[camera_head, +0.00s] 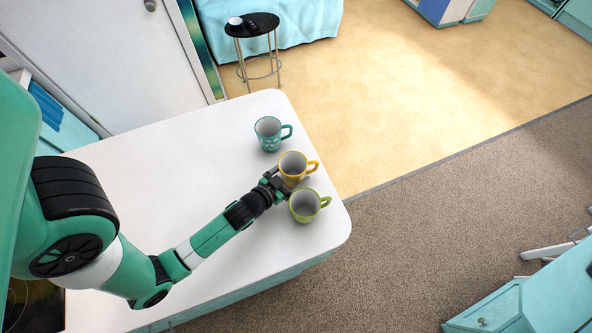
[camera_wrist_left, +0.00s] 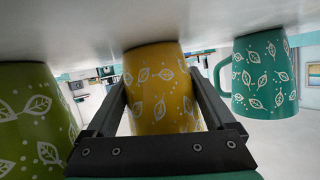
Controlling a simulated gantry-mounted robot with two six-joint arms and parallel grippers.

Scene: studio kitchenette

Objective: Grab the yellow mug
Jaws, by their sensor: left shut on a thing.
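The yellow mug (camera_head: 293,168) stands near the right edge of the white counter, between a teal mug and a green mug. My left gripper (camera_head: 278,180) is shut on it from the left side. In the left wrist view the yellow mug (camera_wrist_left: 158,88), with white leaf patterns, sits between the two dark fingers (camera_wrist_left: 160,118). It appears to rest on the counter, though I cannot tell for sure. Its handle points right in the head view. My right gripper is not in view.
The teal mug (camera_head: 268,134) stands just behind the yellow one. The green mug (camera_head: 305,206) stands close in front, near the finger. The white counter (camera_head: 180,150) is clear to the left, and its edge (camera_head: 343,213) lies close to the right of the mugs.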

